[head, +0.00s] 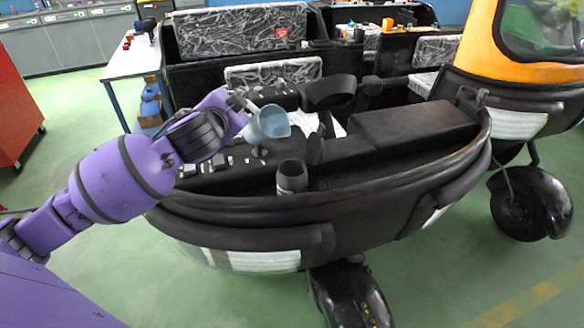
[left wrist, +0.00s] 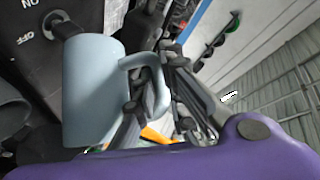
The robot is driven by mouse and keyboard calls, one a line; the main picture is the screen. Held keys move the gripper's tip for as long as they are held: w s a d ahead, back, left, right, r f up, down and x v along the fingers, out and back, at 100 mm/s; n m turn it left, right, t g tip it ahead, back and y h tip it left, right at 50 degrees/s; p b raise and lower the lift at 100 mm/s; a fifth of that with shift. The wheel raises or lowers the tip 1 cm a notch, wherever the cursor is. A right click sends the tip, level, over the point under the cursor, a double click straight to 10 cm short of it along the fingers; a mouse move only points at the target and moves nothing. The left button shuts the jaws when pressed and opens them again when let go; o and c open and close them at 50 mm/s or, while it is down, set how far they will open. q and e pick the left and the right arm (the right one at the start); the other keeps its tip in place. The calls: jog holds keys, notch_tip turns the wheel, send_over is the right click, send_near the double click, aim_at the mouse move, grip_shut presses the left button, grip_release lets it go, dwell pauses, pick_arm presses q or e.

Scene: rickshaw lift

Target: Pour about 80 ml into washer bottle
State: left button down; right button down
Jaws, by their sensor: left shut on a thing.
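A light-blue jug (head: 266,123) is held above the dark dashboard. It looks tilted, with its mouth towards the right; I cannot see any liquid. My left gripper (head: 243,108) is shut on the jug's handle. In the left wrist view the jug (left wrist: 92,92) fills the left part, and the gripper fingers (left wrist: 160,92) lie around its looped handle. A dark grey, open-topped cylinder (head: 291,178), seemingly the washer bottle, stands upright below and to the right of the jug, apart from it. Its contents cannot be seen. My right gripper is not in view.
The rickshaw's black front body (head: 360,205) surrounds the cylinder. A black round part (head: 329,92) rises behind, right of the jug. An ON/OFF switch (left wrist: 47,34) shows near the jug. A white table (head: 132,62) stands at the back left; green floor is free at left.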

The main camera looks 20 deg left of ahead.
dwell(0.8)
pick_arm(q)
jog(key=shift+w+a+f+g, duration=0.15)
jog(key=shift+w+f+g, duration=0.05)
jog(key=shift+f+g, duration=0.15)
jog(key=w+a+f+n+g+h, duration=0.3)
jog(key=w+a+n+g+h, duration=0.1)
jog(key=g+h, duration=0.1)
jog(key=shift+w+f, duration=0.25)
jog(key=shift+w, duration=0.15)
jog(key=shift+g, duration=0.25)
